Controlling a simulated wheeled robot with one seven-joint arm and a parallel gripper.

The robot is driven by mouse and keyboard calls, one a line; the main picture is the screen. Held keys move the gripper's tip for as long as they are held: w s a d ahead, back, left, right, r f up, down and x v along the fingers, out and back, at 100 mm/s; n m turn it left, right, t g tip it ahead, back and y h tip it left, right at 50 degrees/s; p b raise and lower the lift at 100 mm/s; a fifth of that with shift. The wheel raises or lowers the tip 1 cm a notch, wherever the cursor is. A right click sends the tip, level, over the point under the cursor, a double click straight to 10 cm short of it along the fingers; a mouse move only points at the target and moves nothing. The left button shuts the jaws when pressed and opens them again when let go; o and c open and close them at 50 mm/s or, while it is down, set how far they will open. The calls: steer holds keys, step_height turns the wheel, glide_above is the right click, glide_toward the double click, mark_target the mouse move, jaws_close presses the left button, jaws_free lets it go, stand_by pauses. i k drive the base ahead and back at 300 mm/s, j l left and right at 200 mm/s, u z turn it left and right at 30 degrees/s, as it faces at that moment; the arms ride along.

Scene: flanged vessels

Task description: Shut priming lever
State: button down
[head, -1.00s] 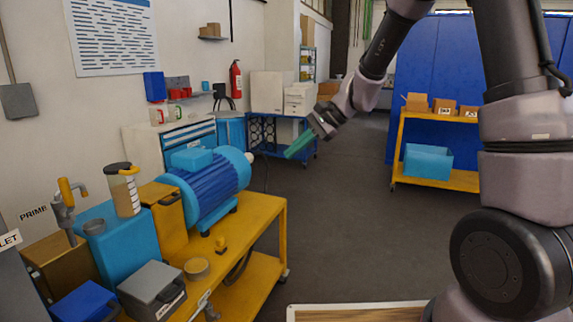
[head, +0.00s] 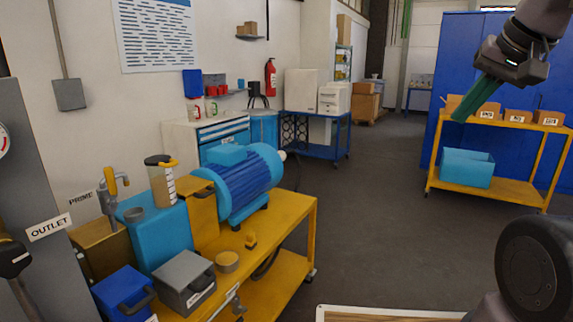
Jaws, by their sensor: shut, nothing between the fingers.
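The priming lever (head: 112,181) has a yellow handle on a grey pipe fitting, beside a sign reading PRIME (head: 81,199). It stands at the left of the head view, behind the blue pump block (head: 160,240). The yellow handle looks roughly upright, with a short yellow piece to its right. My gripper (head: 464,112), with green fingers, is at the upper right, shut and empty. It is high up and far to the right of the lever.
The yellow bench (head: 285,215) carries a blue motor (head: 250,185), a clear jar (head: 161,183), a blue box (head: 122,291) and a grey box (head: 186,280). A grey panel with an OUTLET sign (head: 50,227) stands at the left edge. The floor right of the bench is clear.

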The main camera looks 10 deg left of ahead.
mark_target(109, 173)
steer(key=u, duration=1.8)
steer(key=i+l+u, duration=0.2)
steer(key=i+l, duration=0.25)
steer(key=i+l+u, duration=0.25)
steer(key=i+l, duration=0.15)
steer(key=l, duration=0.1)
